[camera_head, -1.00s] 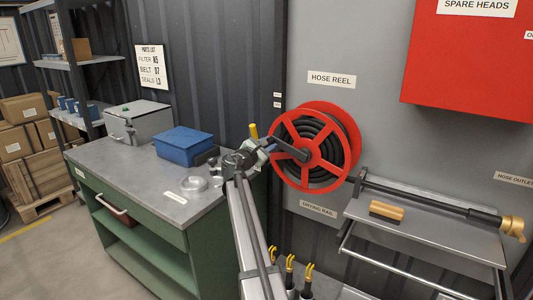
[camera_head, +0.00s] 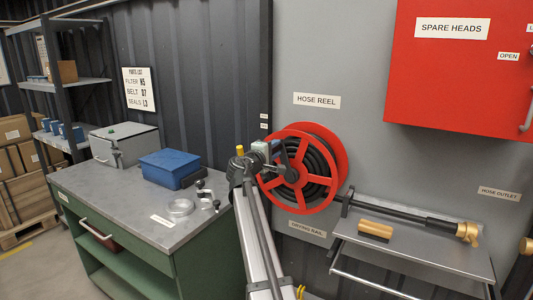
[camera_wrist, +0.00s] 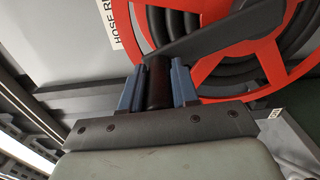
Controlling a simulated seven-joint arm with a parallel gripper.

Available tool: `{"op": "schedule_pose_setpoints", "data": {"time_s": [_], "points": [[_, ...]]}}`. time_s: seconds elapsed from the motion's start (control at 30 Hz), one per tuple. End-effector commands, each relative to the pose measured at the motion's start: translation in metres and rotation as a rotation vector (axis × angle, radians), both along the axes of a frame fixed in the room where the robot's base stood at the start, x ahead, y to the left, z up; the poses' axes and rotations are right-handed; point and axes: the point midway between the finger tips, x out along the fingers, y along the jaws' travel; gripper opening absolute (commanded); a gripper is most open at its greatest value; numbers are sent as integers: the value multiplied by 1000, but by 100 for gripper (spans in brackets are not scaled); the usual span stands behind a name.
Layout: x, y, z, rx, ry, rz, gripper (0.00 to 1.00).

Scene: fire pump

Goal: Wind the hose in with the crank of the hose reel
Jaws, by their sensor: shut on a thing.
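The hose reel (camera_head: 334,188) is a red spoked wheel on the grey wall panel, with black hose (camera_head: 318,158) coiled inside it. It also fills the top right of the wrist view (camera_wrist: 264,55). Its dark crank arm (camera_head: 283,154) runs upward from the hub, and crosses the wheel in the wrist view (camera_wrist: 215,38). My gripper (camera_head: 268,150) is at the crank's outer end, left of the hub. In the wrist view the blue fingers of my gripper (camera_wrist: 157,88) are shut around the dark crank handle (camera_wrist: 158,80).
A red cabinet (camera_head: 455,80) hangs above. At left, a workbench (camera_head: 115,205) bears a blue box (camera_head: 168,165) and a grey case (camera_head: 122,143).

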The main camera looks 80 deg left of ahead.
Motion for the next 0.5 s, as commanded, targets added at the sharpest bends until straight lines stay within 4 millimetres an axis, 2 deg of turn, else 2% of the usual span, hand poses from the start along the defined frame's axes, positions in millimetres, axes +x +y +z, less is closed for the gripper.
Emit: {"op": "schedule_pose_setpoints", "data": {"time_s": [0.2, 0.5], "points": [[19, -20, 7, 148, 145, 0, 0], [43, -44, 5, 339, 337, 0, 0]]}}
